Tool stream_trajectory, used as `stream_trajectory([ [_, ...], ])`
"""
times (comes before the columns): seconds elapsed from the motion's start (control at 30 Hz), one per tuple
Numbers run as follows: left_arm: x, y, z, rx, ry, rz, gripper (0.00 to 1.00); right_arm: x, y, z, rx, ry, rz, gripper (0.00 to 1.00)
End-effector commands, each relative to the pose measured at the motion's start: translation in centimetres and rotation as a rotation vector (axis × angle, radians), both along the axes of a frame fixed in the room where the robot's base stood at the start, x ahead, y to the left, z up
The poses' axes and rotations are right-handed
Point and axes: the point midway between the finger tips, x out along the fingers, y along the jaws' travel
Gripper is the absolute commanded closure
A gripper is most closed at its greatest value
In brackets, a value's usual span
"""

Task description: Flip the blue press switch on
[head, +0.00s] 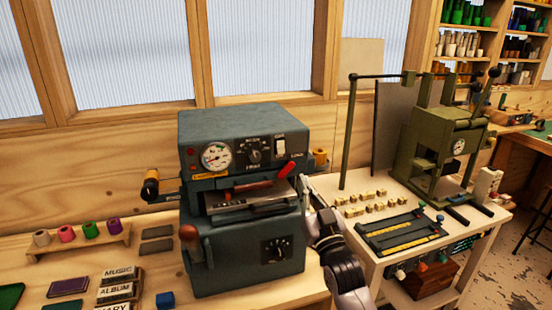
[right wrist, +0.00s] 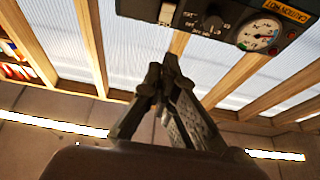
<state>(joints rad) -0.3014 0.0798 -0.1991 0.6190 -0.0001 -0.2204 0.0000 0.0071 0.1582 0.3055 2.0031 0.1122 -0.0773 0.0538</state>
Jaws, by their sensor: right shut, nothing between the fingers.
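The blue-grey press (head: 245,125) stands on the wooden bench in the middle of the head view. A pale rocker switch (head: 280,147) sits at the right of its upper front panel, beside a black knob and a round gauge. The switch also shows at the top of the right wrist view (right wrist: 167,13). I cannot tell which way it is set. My right gripper (head: 303,180) is shut and empty, below and a little right of the switch, apart from it. Its closed fingers (right wrist: 163,72) point toward the panel in the right wrist view. My left gripper is not in view.
Foil rolls (head: 66,233) stand on a wooden rack at left. A green press (head: 440,150) and brass type blocks (head: 372,194) occupy the right table.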

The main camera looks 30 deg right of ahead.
Motion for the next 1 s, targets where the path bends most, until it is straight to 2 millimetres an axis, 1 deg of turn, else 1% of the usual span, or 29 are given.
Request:
stream_trajectory([
  [0.27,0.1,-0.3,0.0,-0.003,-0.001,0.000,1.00,0.1,0.0,0.0,0.000,0.001,0.000,1.00],
  [0.37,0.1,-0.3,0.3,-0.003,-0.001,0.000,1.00,0.5,-0.1,0.2,0.000,0.002,0.001,1.00],
  [0.43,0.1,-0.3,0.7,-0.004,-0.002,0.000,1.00,1.1,-0.2,0.6,0.001,0.001,0.001,1.00],
  [0.57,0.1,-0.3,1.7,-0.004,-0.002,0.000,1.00,3.1,-0.7,1.7,0.001,0.001,0.001,1.00],
  [0.87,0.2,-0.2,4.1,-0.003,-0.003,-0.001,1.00,8.8,-2.1,4.2,0.000,0.001,0.000,1.00],
  [0.9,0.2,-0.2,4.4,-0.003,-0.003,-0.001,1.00,9.5,-2.3,4.3,0.001,0.004,0.000,1.00],
  [0.93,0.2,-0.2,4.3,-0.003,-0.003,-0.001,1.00,9.8,-2.3,3.8,0.001,0.006,0.000,1.00],
  [1.0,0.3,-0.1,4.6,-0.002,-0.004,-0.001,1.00,10.6,-2.5,3.4,0.001,0.006,0.001,1.00],
])
